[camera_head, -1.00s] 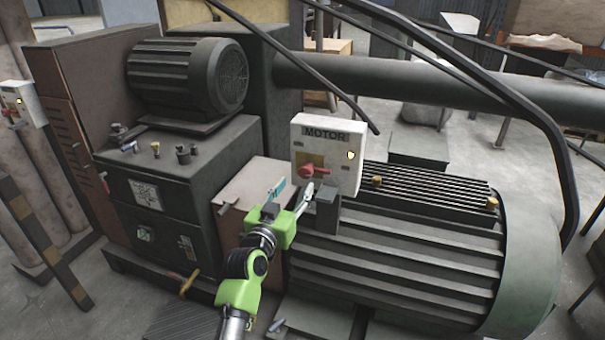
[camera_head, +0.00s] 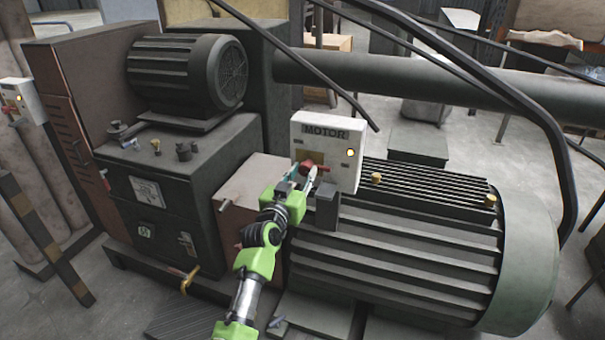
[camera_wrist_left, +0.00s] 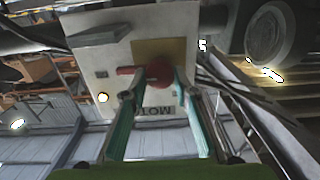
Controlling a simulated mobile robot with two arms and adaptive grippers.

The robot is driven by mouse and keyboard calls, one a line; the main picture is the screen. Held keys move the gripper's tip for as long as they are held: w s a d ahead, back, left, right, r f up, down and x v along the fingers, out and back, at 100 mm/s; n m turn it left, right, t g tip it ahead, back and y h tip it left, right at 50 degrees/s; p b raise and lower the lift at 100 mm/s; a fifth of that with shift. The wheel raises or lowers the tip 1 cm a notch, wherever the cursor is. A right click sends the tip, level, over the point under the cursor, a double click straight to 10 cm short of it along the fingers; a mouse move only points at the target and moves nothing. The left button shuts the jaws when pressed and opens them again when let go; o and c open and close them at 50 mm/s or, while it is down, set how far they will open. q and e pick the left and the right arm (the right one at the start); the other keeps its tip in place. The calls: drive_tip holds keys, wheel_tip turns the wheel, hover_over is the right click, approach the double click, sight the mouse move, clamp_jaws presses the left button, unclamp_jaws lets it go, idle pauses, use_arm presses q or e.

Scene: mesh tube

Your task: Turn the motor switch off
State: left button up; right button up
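The white MOTOR switch box (camera_head: 341,174) stands above the large motor, its yellow lamp (camera_head: 351,153) lit. Its red rotary switch (camera_head: 314,165) is partly hidden by my left gripper (camera_head: 303,177) in the head view. In the left wrist view, upside down, the red knob (camera_wrist_left: 161,71) shows with its handle pointing to the lamp (camera_wrist_left: 103,97) side. My left gripper (camera_wrist_left: 159,84) is open, its two fingertips apart at either side of the knob. I cannot tell whether they touch it. My right gripper is not in view.
The ribbed motor (camera_head: 400,245) lies right of my left arm. A black hose (camera_head: 520,100) and a thin rod (camera_head: 310,75) pass near the box. A second switch box (camera_head: 20,100) is at the far left. A dark machine block (camera_head: 185,170) stands left of my arm.

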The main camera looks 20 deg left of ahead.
use_arm(q)
drive_tip(key=shift+n, duration=0.3)
drive_tip(key=shift+n+p, duration=0.45)
drive_tip(key=shift+n, duration=0.45)
drive_tip(key=n+p, duration=0.1)
drive_tip(key=n, duration=0.5)
drive_tip(key=shift+a, duration=0.1)
drive_tip(key=n+p, duration=0.1)
drive_tip(key=n, duration=0.3)
drive_tip(key=shift+n, duration=0.4)
drive_tip(key=n+p, duration=0.1)
drive_tip(key=n, duration=0.3)
drive_tip(key=shift+f+n, duration=0.15)
drive_tip(key=shift+n, duration=0.15)
drive_tip(key=o, duration=1.1)
